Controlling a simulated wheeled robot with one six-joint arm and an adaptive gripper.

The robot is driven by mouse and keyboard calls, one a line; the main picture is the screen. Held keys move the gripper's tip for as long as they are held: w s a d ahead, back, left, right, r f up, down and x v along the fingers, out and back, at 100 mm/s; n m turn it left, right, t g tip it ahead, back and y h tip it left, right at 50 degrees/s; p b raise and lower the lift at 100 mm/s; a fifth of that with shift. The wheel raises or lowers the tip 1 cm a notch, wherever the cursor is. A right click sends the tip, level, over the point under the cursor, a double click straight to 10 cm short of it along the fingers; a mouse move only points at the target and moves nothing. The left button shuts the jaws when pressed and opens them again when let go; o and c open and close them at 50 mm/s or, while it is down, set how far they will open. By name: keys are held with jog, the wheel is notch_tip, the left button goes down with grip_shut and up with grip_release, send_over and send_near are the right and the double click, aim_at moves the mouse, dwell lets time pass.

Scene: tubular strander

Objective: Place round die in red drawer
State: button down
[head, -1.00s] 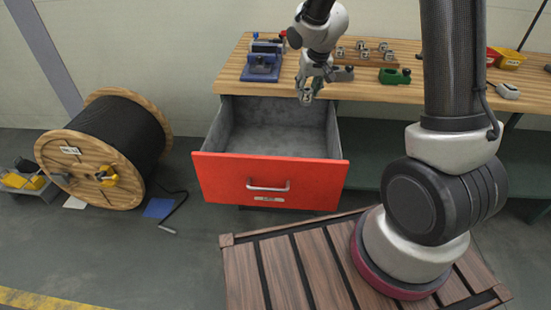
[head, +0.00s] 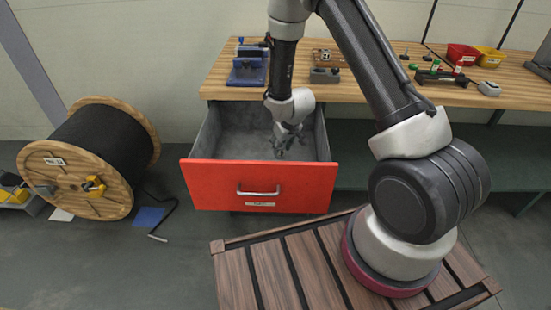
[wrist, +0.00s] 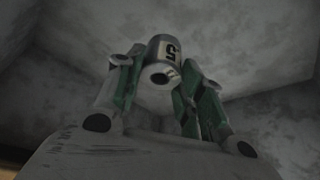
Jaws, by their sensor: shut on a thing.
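The red drawer (head: 262,186) is pulled open under the workbench, with a grey, bare-looking inside. My gripper (head: 283,150) points down inside the drawer opening, behind the red front. In the wrist view my gripper (wrist: 160,88) is shut on the round die (wrist: 163,60), a small metal cylinder with a dark hole in its end and a black "5" on a pale label. The green-padded fingers hold it from both sides. Grey drawer walls and floor surround it there. In the head view the die cannot be made out between the fingers.
The wooden workbench (head: 385,92) holds a blue vise-like device (head: 248,65), a small rack with a die (head: 325,57), red (head: 462,54) and yellow bins (head: 488,60). A large cable reel (head: 95,155) stands on the floor at left.

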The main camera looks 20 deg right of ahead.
aim_at(280, 156)
jog(key=shift+f, duration=2.9)
jog(key=shift+f, duration=0.15)
jog(key=c, duration=0.9)
grip_release()
